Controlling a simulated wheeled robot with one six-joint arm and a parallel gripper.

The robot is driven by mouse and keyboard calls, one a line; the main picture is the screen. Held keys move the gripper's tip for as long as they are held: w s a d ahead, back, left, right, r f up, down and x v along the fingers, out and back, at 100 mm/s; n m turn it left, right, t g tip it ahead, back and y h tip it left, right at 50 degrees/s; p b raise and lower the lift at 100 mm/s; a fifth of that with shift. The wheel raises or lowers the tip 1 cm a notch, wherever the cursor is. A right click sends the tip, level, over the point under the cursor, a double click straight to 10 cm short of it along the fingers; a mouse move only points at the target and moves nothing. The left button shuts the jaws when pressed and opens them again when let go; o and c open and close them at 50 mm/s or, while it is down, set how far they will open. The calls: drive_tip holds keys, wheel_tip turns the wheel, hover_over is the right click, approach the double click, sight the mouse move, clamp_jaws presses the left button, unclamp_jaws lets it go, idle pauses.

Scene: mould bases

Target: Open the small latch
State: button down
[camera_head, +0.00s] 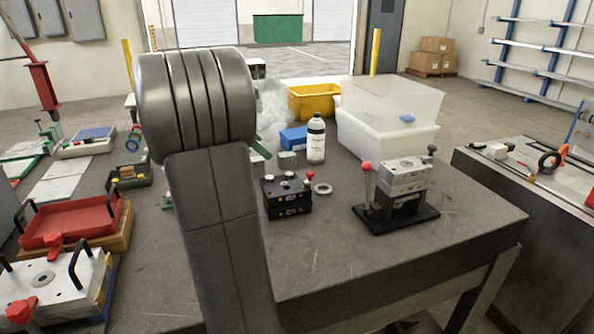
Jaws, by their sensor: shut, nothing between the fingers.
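The small latch cannot be made out for certain in the head view. A black mould base (286,205) with red and metal fittings on top stands on the workbench, right of my arm. A grey metal block (405,175) sits on a black stand (400,218) further right. A red-ball lever (366,168) stands at its left side, and a dark-knobbed lever (432,150) at its right. My gripper is not seen. My own arm's grey links fill the middle of the view and hide part of the bench behind them.
A white bottle (316,140), a steel ring (323,189), a yellow bin (314,100) and a clear bin (390,105) stand on the bench. A red tray (75,222) and a white plate with black handles (50,283) are at left. The bench's front right is clear.

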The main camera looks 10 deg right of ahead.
drive_tip(key=x, duration=1)
drive_tip(key=shift+w+d+f, duration=0.1)
drive_tip(key=shift+d+f, duration=0.15)
drive_tip(key=shift+w+d+f, duration=0.1)
drive_tip(key=shift+w+d, duration=0.1)
drive_tip(key=shift+d, duration=0.35)
drive_tip(key=shift+w+d, duration=0.2)
drive_tip(key=shift+d, duration=0.35)
drive_tip(key=shift+w+d+f, duration=0.15)
drive_tip(key=shift+w+d, duration=0.05)
drive_tip(key=shift+d, duration=0.3)
drive_tip(key=shift+d+p, duration=0.1)
drive_tip(key=shift+p, duration=0.4)
drive_tip(key=shift+d+r+p, duration=0.1)
drive_tip(key=shift+r+p, duration=0.2)
drive_tip(key=shift+d+f+y, duration=0.1)
drive_tip(key=shift+y, duration=0.2)
